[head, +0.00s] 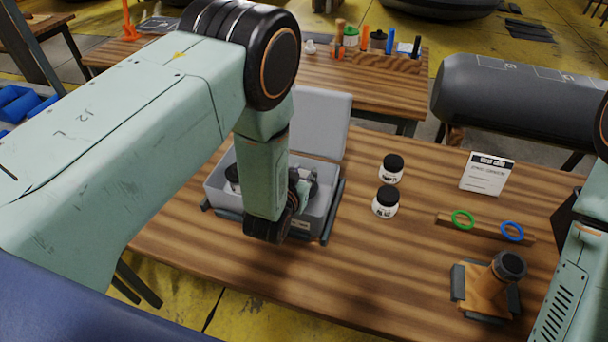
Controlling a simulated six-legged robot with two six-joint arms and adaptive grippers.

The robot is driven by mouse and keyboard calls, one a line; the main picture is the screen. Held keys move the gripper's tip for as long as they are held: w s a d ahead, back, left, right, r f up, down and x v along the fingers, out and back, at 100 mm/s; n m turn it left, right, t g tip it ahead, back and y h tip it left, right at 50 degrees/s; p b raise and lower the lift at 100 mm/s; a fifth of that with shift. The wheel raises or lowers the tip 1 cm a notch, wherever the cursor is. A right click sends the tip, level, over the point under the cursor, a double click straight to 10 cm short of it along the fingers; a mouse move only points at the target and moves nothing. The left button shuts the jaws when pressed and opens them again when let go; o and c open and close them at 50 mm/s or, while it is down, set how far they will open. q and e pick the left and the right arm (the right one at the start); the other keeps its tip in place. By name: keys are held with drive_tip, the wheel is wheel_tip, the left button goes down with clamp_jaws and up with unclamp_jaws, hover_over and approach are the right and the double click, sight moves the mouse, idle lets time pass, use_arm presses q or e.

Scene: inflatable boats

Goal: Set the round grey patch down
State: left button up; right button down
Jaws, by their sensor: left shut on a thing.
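My left arm reaches in from the left over an open grey box (221,203) with its lid raised. My left gripper (304,184) is partly visible behind the wrist, low in or just over the box. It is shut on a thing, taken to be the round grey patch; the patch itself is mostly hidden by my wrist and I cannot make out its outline. Whether it touches the box floor I cannot tell. Part of my right arm shows at the right edge; its gripper is out of view.
Two white jars with black lids (386,202) stand right of the box. A wooden rack (484,228) bears a green and a blue ring. An orange-brown stand (485,289) is front right. The table's (350,265) front middle is clear.

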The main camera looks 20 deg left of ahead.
use_arm(q)
drive_tip(key=shift+w+a+f, duration=0.2)
drive_tip(key=shift+a+f, duration=0.1)
drive_tip(key=shift+a, duration=0.2)
drive_tip(key=shift+s+d+r, duration=0.15)
drive_tip(key=shift+s+d, duration=0.1)
drive_tip(key=shift+d, duration=0.1)
drive_tip(key=shift+s+d+b, duration=0.1)
drive_tip(key=shift+d+b, duration=0.2)
drive_tip(key=shift+d, duration=0.05)
drive_tip(key=shift+w+a+f, duration=0.3)
drive_tip(key=shift+a+f, duration=0.25)
drive_tip(key=shift+f, duration=0.2)
drive_tip(key=o, duration=0.6)
drive_tip(key=shift+s+d+r, duration=0.1)
drive_tip(key=shift+d+r, duration=0.05)
drive_tip(key=o, duration=0.3)
drive_tip(key=shift+s+d+r, duration=0.15)
drive_tip(key=shift+d+r, duration=0.05)
drive_tip(key=shift+d, duration=0.1)
drive_tip(key=shift+o, duration=0.3)
drive_tip(key=shift+w+a+f, duration=0.2)
drive_tip(key=shift+a, duration=0.1)
drive_tip(key=shift+r, duration=0.25)
drive_tip(key=v, duration=1.2)
drive_tip(key=shift+r+p, duration=0.45)
